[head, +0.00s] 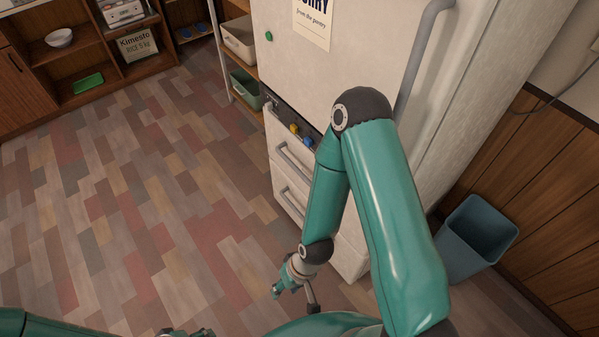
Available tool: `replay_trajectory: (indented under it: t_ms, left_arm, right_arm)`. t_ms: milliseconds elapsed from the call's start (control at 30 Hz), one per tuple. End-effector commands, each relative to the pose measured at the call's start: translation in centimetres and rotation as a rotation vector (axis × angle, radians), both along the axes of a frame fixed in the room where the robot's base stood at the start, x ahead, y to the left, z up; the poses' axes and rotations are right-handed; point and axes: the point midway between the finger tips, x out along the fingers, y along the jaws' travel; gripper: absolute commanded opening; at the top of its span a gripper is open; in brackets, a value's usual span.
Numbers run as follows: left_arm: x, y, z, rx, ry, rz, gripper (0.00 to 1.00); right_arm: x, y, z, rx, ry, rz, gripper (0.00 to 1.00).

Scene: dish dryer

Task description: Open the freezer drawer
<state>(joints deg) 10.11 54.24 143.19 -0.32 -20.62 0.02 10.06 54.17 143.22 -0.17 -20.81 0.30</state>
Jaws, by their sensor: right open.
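The white fridge (350,65) stands at the upper middle, with a long grey door handle (418,60). Below its door and a dark strip with knobs are white drawers: an upper drawer (279,138) with a grey bar handle (293,161) and a lower drawer (283,184) with another bar handle (289,203). Both look closed. My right arm hides their right parts. My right gripper (295,292) is open and empty, low in front of the drawers and apart from the visible handles. My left gripper (187,333) barely shows at the bottom edge; its jaws are unclear.
A blue-grey bin (476,237) stands right of the fridge by the wood-panelled wall. A shelf with a green bin (246,88) stands left of the fridge. Wooden cabinets (25,95) line the back left. The patchwork floor (130,200) left of the drawers is clear.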

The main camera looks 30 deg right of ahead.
Motion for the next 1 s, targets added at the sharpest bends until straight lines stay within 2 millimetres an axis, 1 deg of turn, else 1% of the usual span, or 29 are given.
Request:
replay_trajectory:
  t_ms: [33,167,233,267,300,367,400,467,500,600,700,800,900,1000]
  left_arm:
    - [0.0,0.0,-0.4,0.0,0.0,0.0,0.65]
    - [0.0,0.0,-2.5,0.0,0.0,0.0,0.87]
    - [0.0,0.0,-4.4,0.0,0.0,0.0,0.98]
    - [0.0,0.0,-5.4,0.0,0.0,0.0,1.0]
    - [0.0,0.0,-6.8,0.0,0.0,0.0,1.0]
    - [0.0,0.0,-9.2,0.0,0.0,0.0,1.0]
    - [0.0,0.0,-10.9,0.0,0.0,0.0,1.0]
    - [0.0,0.0,-13.5,0.0,0.0,0.0,1.0]
    - [0.0,0.0,-15.1,0.0,0.0,0.0,1.0]
    - [0.0,0.0,-18.9,0.0,0.0,0.0,1.0]
    - [0.0,0.0,-22.0,0.0,0.0,0.0,1.0]
    - [0.0,0.0,-24.2,0.0,0.0,0.0,1.0]
    - [0.0,0.0,-25.6,0.0,-0.001,0.0,1.0]
    - [0.0,0.0,-26.1,0.0,-0.001,0.0,1.0]
  right_arm:
    - [0.3,0.0,-0.4,-0.003,-0.006,-0.016,0.43]
    - [2.3,-0.2,-2.0,-0.026,-0.051,-0.144,0.43]
    - [4.4,-0.6,-3.3,-0.041,-0.098,-0.273,0.43]
    - [5.4,-0.9,-3.9,-0.048,-0.125,-0.342,0.43]
    - [6.9,-1.3,-4.7,-0.054,-0.166,-0.448,0.43]
    - [9.5,-2.3,-5.7,-0.056,-0.244,-0.629,0.43]
    - [11.1,-3.1,-6.2,-0.048,-0.302,-0.757,0.43]
    - [13.5,-4.5,-6.5,-0.021,-0.404,-0.956,0.43]
    - [14.8,-5.4,-6.4,0.006,-0.474,-1.087,0.43]
    - [17.2,-7.9,-5.5,0.108,-0.661,-1.383,0.43]
    - [18.1,-10.0,-4.0,0.24,-0.841,-1.614,0.43]
    - [18.1,-11.4,-2.3,0.371,-0.993,-1.772,0.43]
    - [17.7,-12.3,-0.9,0.478,-1.103,-1.863,0.43]
    - [17.4,-12.8,0.1,0.542,-1.166,-1.91,0.43]
